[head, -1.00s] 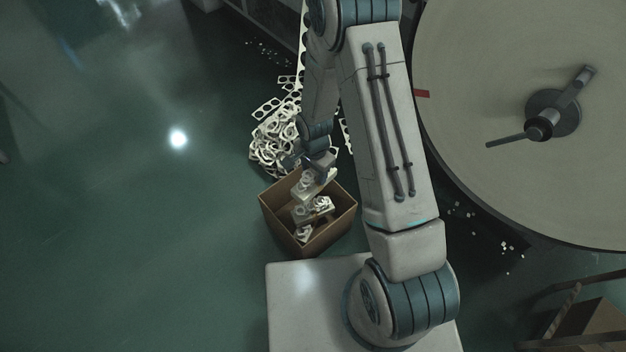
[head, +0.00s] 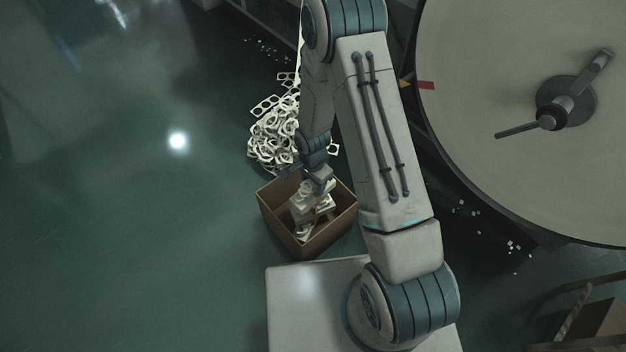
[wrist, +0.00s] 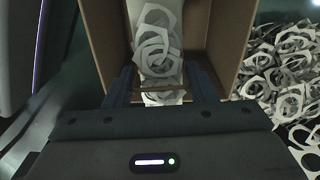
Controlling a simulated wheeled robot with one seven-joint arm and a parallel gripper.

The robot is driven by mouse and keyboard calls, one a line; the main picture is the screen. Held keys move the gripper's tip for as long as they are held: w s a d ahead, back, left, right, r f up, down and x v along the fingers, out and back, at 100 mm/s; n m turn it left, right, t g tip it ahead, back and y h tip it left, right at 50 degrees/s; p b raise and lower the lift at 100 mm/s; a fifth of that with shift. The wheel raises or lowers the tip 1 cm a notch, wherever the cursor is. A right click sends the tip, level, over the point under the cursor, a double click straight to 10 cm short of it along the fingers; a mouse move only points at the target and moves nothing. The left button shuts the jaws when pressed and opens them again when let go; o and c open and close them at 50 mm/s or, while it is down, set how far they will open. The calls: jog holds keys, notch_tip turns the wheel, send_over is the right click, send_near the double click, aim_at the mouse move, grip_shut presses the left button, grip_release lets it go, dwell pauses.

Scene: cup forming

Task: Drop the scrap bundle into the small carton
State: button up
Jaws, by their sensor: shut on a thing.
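The small carton (head: 285,232) is an open brown box on the floor in front of my base. My gripper (head: 313,184) is over the carton's opening, pointing down. It is shut on the scrap bundle (head: 306,196), a pale stack of sheets with ring-shaped cut-outs. In the wrist view the bundle (wrist: 160,52) shows between the two fingers (wrist: 162,82), with the carton's brown walls (wrist: 230,35) on both sides. More pale scrap (head: 303,233) lies in the carton below the held bundle. The gripper hides part of the bundle, and I cannot tell whether it touches the scrap below.
A heap of loose cut-out scrap (head: 272,145) lies on the floor just behind the carton; it also shows at the right of the wrist view (wrist: 285,75). A large round table (head: 470,110) stands at the right. The green floor at the left is clear.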

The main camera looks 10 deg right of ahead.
jog(key=o, duration=1.2)
jog(key=shift+c, duration=0.2)
jog(key=shift+r, duration=0.15)
notch_tip(320, 180, up, 14)
jog(key=p, duration=0.5)
jog(key=shift+f, duration=0.2)
